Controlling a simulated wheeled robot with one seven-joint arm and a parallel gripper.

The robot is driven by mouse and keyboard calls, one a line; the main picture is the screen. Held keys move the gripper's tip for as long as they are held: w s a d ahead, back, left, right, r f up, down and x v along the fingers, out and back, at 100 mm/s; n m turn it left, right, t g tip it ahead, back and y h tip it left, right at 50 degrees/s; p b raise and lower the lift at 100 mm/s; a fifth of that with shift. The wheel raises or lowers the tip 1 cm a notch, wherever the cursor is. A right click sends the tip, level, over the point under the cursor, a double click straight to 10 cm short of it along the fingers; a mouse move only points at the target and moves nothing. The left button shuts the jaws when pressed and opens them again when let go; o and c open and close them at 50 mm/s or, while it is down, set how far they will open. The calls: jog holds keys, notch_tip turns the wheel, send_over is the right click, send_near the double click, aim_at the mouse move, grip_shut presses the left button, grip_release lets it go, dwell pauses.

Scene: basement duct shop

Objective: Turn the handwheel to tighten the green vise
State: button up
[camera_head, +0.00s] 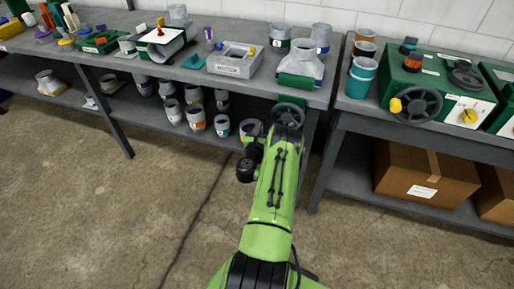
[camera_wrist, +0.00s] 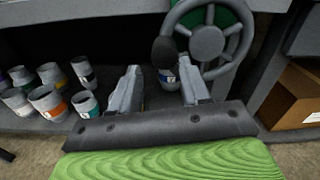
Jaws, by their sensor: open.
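The green vise (camera_head: 296,82) sits at the front edge of the left bench, near its right end, with a grey duct piece on or just behind it. Its dark handwheel (camera_head: 288,115) hangs at the bench's front edge. In the wrist view the handwheel (camera_wrist: 207,42) fills the upper right, with a green part behind it and a dark round knob (camera_wrist: 165,52) at its left rim. My gripper (camera_wrist: 160,80) is open and empty, its two fingers apart below the knob and wheel. I see no clear contact. In the head view my arm hides most of the gripper.
Several paint-marked cans (camera_head: 195,118) stand on the lower shelf, left of my gripper. The right bench (camera_head: 350,105) holds a green machine with another handwheel (camera_head: 417,104). A cardboard box (camera_head: 425,175) is below it. A narrow gap separates the benches.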

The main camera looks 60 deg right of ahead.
jog(key=shift+s+a+r, duration=0.1)
jog(key=shift+a+r, duration=0.2)
jog(key=shift+a, duration=0.05)
jog(key=s+a+b, duration=0.2)
jog(key=a+b, duration=0.6)
jog(key=a, duration=0.2)
jog(key=shift+a, duration=0.2)
